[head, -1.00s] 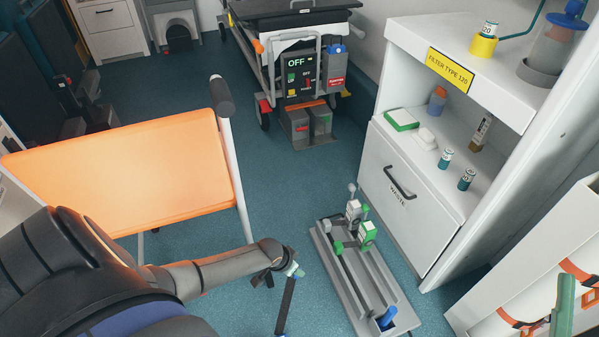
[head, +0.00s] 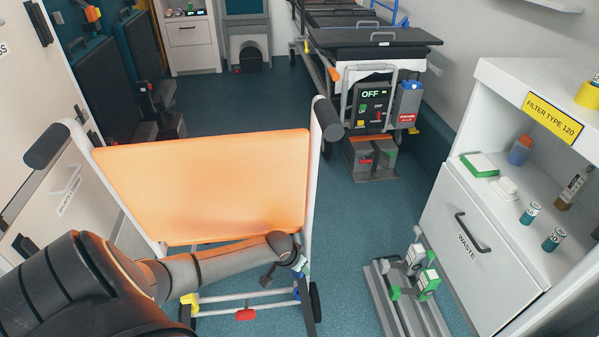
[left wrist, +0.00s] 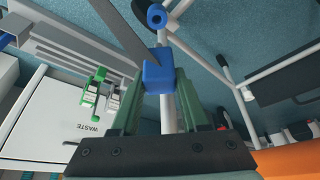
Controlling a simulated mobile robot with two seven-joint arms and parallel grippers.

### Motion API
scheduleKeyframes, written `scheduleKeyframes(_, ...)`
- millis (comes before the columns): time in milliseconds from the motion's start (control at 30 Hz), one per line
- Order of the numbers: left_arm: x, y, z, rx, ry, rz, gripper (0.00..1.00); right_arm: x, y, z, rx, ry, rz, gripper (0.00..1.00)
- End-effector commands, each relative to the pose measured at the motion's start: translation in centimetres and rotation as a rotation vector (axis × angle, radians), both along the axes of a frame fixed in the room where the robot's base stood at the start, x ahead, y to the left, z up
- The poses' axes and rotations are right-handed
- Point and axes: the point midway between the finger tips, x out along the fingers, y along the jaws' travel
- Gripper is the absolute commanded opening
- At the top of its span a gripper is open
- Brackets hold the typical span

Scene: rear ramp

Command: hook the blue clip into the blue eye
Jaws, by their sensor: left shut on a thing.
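My left gripper (left wrist: 158,98) is shut on a blue block (left wrist: 158,75), seemingly the blue clip, at the end of a dark grey strap (left wrist: 127,35). A blue ring with a hole (left wrist: 157,17), which looks like the blue eye, shows just beyond the block by a white tube; the two are apart in the picture. In the head view my left gripper (head: 300,268) overlaps the right leg of the white-framed orange chair (head: 205,185). The clip and eye are too small or hidden to make out there. My right gripper is out of view.
A grey floor rack (head: 412,312) with green-and-white clamps stands right of the chair. A white cabinet (head: 475,245) marked WASTE is at right. A stretcher (head: 370,40) with a control box (head: 370,105) is at the back. Blue floor is open between.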

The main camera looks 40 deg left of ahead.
Motion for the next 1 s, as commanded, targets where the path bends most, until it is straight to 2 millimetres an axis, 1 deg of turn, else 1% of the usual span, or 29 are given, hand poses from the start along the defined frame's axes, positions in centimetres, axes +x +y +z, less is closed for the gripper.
scheduleKeyframes(167,0.0,0.0,0.1,0.000,-0.001,0.000,0.00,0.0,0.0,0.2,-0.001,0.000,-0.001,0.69)
scheduleKeyframes(300,0.0,0.0,0.3,0.000,0.000,0.001,0.00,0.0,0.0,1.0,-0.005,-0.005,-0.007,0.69)
scheduleKeyframes(400,0.0,0.0,-1.2,-0.001,0.000,0.001,0.00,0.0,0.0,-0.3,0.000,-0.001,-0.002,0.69)
scheduleKeyframes(700,0.0,0.0,-4.2,0.000,-0.001,0.000,0.00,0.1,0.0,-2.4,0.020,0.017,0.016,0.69)
scheduleKeyframes(900,0.0,0.0,-5.4,-0.001,-0.002,0.000,0.00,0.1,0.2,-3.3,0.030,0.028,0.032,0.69)
scheduleKeyframes(1000,0.0,0.0,-5.7,-0.001,-0.002,0.000,0.00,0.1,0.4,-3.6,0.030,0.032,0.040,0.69)
